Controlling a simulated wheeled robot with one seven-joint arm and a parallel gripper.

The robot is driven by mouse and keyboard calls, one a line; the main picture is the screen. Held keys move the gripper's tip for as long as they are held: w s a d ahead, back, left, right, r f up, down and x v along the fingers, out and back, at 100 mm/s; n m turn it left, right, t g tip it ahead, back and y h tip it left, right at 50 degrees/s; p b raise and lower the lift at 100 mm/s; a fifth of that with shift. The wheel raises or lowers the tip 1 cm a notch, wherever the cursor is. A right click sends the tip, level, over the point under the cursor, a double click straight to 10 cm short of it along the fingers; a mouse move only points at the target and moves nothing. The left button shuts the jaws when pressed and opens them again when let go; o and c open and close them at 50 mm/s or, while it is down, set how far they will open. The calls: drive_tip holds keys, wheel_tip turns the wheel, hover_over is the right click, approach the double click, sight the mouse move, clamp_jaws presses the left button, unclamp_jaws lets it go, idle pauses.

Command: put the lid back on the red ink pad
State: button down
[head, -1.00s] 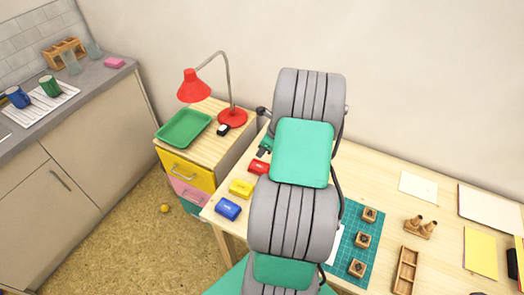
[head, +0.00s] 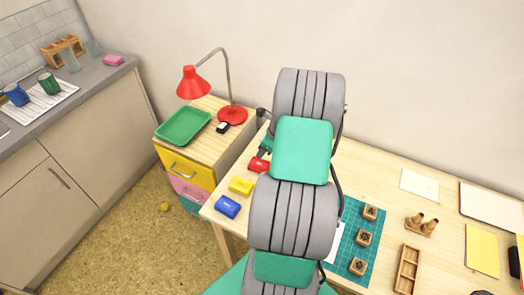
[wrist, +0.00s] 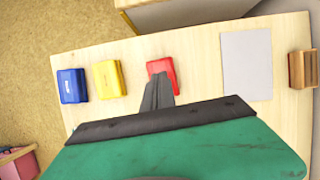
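The red ink pad (head: 257,165) lies on the wooden desk, to the right of the yellow one. It also shows in the wrist view (wrist: 161,67), partly covered by my grey fingers. My gripper (wrist: 158,88) is right at the red pad, its fingers overlapping the pad's near side in the wrist view. The fingers look close together and one partly hides the other, so their opening and any contact are unclear. In the head view my arm hides much of this area. I cannot make out a separate red lid.
A yellow pad (head: 241,186) and a blue pad (head: 228,207) lie in a row left of the red one. A white sheet (wrist: 247,64) lies to its right in the wrist view. A red lamp (head: 232,115) and green tray (head: 183,126) stand on the drawer unit.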

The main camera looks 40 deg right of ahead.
sight(258, 163)
drive_tip(key=shift+f+b, duration=1.1)
drive_tip(key=shift+f, duration=1)
drive_tip(key=shift+r, duration=0.15)
wheel_tip(258, 163, up, 7)
drive_tip(key=p, duration=0.6)
